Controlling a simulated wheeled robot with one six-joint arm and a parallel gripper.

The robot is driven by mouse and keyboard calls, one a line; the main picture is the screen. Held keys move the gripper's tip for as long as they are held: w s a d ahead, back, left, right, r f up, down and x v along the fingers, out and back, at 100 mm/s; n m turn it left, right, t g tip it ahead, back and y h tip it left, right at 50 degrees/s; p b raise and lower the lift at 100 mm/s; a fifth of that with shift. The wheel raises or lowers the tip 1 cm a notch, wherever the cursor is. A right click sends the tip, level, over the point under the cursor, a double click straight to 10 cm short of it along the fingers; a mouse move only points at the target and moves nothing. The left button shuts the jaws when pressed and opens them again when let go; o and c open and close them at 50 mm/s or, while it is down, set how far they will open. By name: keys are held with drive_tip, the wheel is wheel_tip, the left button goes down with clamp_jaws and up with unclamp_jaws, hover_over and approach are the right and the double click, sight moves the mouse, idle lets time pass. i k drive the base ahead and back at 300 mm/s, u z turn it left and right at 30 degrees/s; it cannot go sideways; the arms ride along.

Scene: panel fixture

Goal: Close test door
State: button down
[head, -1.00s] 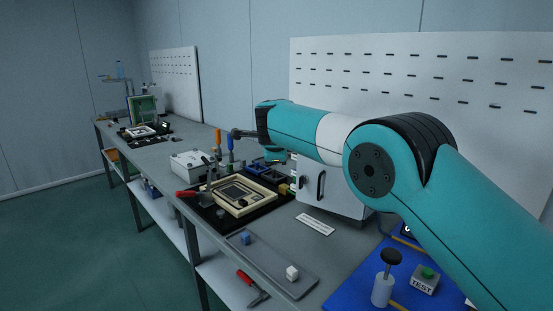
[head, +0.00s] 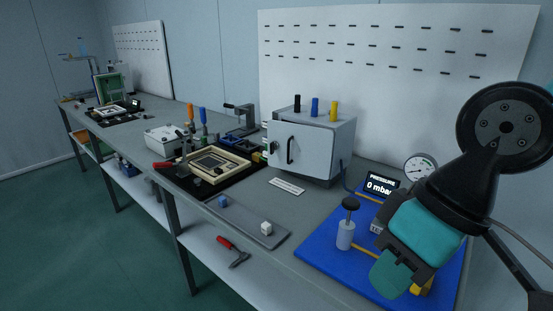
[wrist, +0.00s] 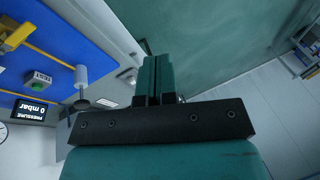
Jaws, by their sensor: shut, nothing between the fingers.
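The test box (head: 332,145) is a white cabinet at the back of the bench in the head view. Its door (head: 304,146) is the front panel with a dark upright handle (head: 290,150) and a small latch (head: 273,147) at its left edge. The door looks flush with the box, with no clear gap visible; I cannot tell whether it is latched. My gripper (head: 386,278) is right of and nearer than the box, apart from the door, above the blue mat. In the wrist view my gripper (wrist: 156,75) has its teal fingers together with nothing between them.
A blue mat (head: 318,250) holds a black-knobbed post (head: 346,232) and a pressure display (head: 381,187) reading 0 mbar. The wrist view shows a green TEST button (wrist: 38,85). A grey tray (head: 245,226) with small cubes and a framed board (head: 212,165) lie left.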

sight(305, 150)
drive_tip(key=k, duration=0.25)
drive_tip(key=u, duration=1.95)
drive_tip(key=i, duration=2.1)
drive_tip(key=z, duration=2.45)
